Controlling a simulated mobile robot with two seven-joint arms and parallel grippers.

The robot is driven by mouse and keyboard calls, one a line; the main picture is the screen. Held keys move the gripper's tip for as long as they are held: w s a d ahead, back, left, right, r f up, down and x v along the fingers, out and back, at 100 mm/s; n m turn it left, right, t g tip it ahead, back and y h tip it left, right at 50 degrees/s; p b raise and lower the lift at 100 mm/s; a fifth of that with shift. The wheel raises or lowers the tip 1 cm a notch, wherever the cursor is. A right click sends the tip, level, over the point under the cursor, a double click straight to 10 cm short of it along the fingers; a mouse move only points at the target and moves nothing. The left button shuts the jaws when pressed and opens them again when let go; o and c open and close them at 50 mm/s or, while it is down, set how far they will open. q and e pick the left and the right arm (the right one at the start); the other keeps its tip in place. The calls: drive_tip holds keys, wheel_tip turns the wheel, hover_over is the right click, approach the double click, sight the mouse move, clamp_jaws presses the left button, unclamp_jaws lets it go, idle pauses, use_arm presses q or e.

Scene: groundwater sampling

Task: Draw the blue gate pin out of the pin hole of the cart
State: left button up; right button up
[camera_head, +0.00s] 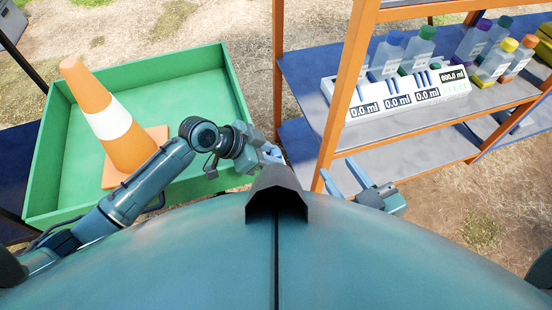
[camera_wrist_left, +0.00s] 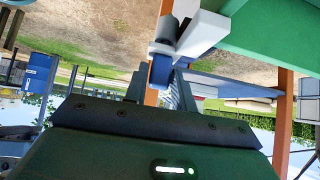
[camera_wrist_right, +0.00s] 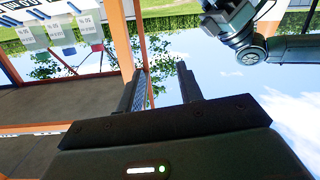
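The green cart (camera_head: 45,170) stands at the left in the head view. Its green side also fills the top right of the left wrist view (camera_wrist_left: 280,35). My left gripper (camera_head: 270,155) is at the cart's right side. In the left wrist view, its fingertips (camera_wrist_left: 159,72) are on either side of the blue gate pin (camera_wrist_left: 160,72), below a grey cylinder and a white bracket (camera_wrist_left: 202,33). Whether the fingers press on the pin is unclear, and the pin hole is not clearly seen. My right gripper (camera_head: 345,180) is open and empty, also in the right wrist view (camera_wrist_right: 162,75).
An orange and white traffic cone (camera_head: 108,125) stands in the cart. To the right, an orange-framed rack (camera_head: 345,85) holds a white panel with displays (camera_head: 400,98) and several capped bottles. One rack post stands close to both grippers. Bare ground lies at the lower right.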

use_arm(q)
drive_tip(key=c, duration=0.4)
drive_tip(key=shift+r+p, duration=0.35)
drive_tip(key=shift+c, duration=0.3)
drive_tip(key=shift+r+p, duration=1.25)
drive_tip(key=shift+r, duration=0.05)
drive_tip(key=shift+r+p, duration=0.95)
drive_tip(key=shift+r, duration=0.05)
drive_tip(key=shift+r+p, duration=0.45)
wheel_tip(320, 180, up, 2)
drive_tip(key=shift+r+p, duration=0.2)
drive_tip(key=shift+p, duration=0.9)
use_arm(e)
wheel_tip(320, 180, up, 6)
drive_tip(key=s+d+m+g+h, duration=0.1)
drive_tip(key=s+d+m, duration=0.1)
drive_tip(key=shift+d+m, duration=0.35)
drive_tip(key=shift+m, duration=0.05)
drive_tip(key=shift+s+f+g, duration=0.15)
drive_tip(key=shift+f+g, duration=0.05)
drive_tip(key=shift+g, duration=0.1)
